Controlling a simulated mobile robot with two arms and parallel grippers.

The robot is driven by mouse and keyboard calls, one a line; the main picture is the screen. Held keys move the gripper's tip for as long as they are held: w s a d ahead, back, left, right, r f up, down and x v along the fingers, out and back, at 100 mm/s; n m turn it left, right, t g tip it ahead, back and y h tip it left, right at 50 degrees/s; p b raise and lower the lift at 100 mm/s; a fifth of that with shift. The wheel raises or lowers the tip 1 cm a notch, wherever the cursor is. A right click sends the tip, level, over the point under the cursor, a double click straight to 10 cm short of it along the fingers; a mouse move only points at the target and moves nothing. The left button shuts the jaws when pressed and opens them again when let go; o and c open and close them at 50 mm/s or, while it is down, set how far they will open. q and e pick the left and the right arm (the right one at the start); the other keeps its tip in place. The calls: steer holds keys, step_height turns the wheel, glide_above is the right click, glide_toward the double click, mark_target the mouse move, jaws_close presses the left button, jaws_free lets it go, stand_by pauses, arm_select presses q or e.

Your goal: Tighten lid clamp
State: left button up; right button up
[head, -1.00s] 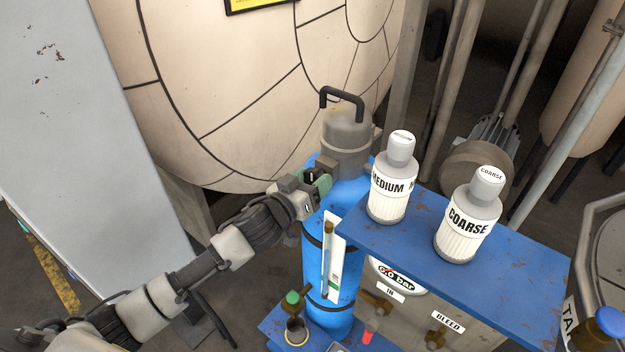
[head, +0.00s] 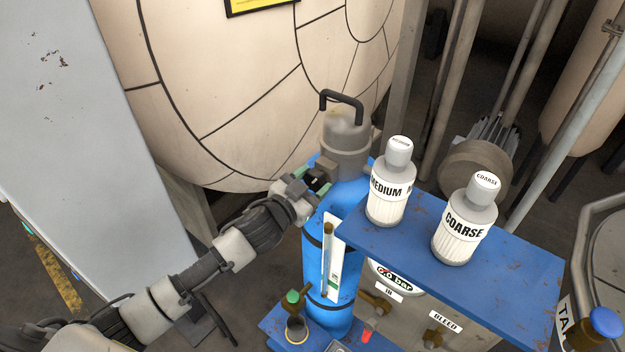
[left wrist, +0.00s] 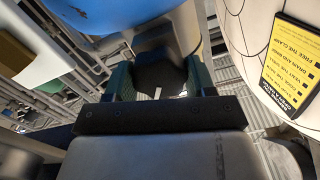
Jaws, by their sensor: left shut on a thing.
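The grey lid (head: 345,138) with a black bent handle (head: 342,97) sits on top of the blue cylindrical vessel (head: 318,255). My left gripper (head: 318,180) is at the front left of the lid's lower edge, where the lid meets the blue body. It is shut on a small dark part there, which I take to be the lid clamp (head: 322,186); the fingers hide most of it. In the left wrist view, the two green-padded fingers (left wrist: 158,80) stand on either side of a dark piece below the blue vessel. My right gripper is not in view.
A blue shelf (head: 500,262) right of the vessel carries a MEDIUM bottle (head: 389,184) and a COARSE bottle (head: 464,222). Valves marked IN and BLEED are below it. A large cream tank (head: 230,90) stands close behind. A grey panel (head: 75,130) is at left.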

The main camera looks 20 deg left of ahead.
arm_select(q)
steer(key=m, duration=0.4)
steer(key=shift+r+m+p, duration=0.1)
steer(key=shift+m+p, duration=0.2)
steer(key=shift+m, duration=0.1)
steer(key=m, duration=0.4)
steer(key=shift+m, duration=0.3)
steer(key=m, duration=0.4)
steer(key=shift+p, duration=0.35)
steer(key=shift+m, duration=2.1)
steer(key=o, duration=0.9)
steer(key=shift+o, duration=0.2)
